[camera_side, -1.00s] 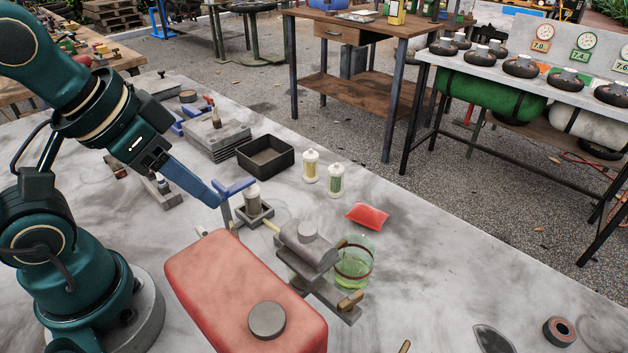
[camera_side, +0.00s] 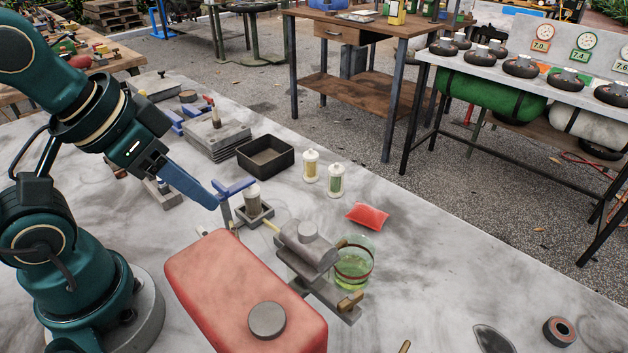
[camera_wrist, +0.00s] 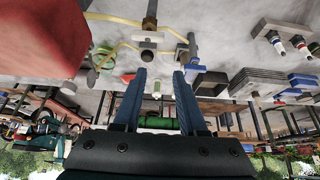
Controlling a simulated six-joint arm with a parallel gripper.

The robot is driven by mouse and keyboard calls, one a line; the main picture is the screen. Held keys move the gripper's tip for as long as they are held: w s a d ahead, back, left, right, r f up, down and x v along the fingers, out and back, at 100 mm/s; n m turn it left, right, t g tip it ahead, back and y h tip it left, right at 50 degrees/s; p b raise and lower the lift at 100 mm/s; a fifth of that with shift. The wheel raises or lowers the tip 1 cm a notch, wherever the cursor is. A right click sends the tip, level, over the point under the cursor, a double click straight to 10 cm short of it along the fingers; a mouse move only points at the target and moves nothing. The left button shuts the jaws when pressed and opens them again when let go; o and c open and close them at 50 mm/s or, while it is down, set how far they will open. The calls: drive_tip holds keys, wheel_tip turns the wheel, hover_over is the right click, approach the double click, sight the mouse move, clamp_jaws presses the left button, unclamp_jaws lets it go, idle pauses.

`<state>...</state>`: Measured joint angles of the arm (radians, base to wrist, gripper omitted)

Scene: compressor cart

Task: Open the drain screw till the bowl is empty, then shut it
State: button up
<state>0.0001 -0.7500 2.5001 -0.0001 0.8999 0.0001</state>
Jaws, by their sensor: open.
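My gripper (camera_side: 212,202) is open; its two blue fingers show apart in the wrist view (camera_wrist: 159,73), with nothing held. A clear bowl (camera_side: 354,265) with green liquid stands beside the grey pump block (camera_side: 308,250); a green-tinted glass also shows in the wrist view (camera_wrist: 103,57). A dark round knob on a fitting (camera_wrist: 147,55) lies ahead of the fingers, not between them. I cannot tell whether it is the drain screw. A blue-topped post (camera_side: 234,187) stands close to the fingertips. A small cylinder (camera_side: 253,197) stands in a square tray behind it.
The red tank (camera_side: 235,280) takes up the front of the bench. A red pouch (camera_side: 367,216), two capped bottles (camera_side: 311,166) and a dark open tray (camera_side: 265,157) are farther back. Yellow hoses run near the fingers.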

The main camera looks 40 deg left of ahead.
wheel_tip(320, 180, up, 6)
drive_tip(key=f, duration=0.1)
drive_tip(key=w+d+r+g, duration=0.1)
drive_tip(key=w+d, duration=0.1)
drive_tip(key=d, duration=0.2)
drive_tip(key=w+d+r+m+g, duration=0.1)
drive_tip(key=w+d, duration=0.1)
drive_tip(key=d, duration=0.2)
drive_tip(key=w+d+r+g+h, duration=0.1)
drive_tip(key=w+d, duration=0.1)
drive_tip(key=d, duration=0.2)
drive_tip(key=shift+w+r+g, duration=0.2)
drive_tip(key=shift+r+g, duration=0.05)
drive_tip(key=shift+g, duration=0.15)
drive_tip(key=m+g, duration=0.1)
drive_tip(key=g, duration=0.1)
hover_over(351, 298)
wheel_tip(351, 298, down, 3)
drive_tip(key=y, duration=0.1)
drive_tip(key=shift+f, duration=5.35)
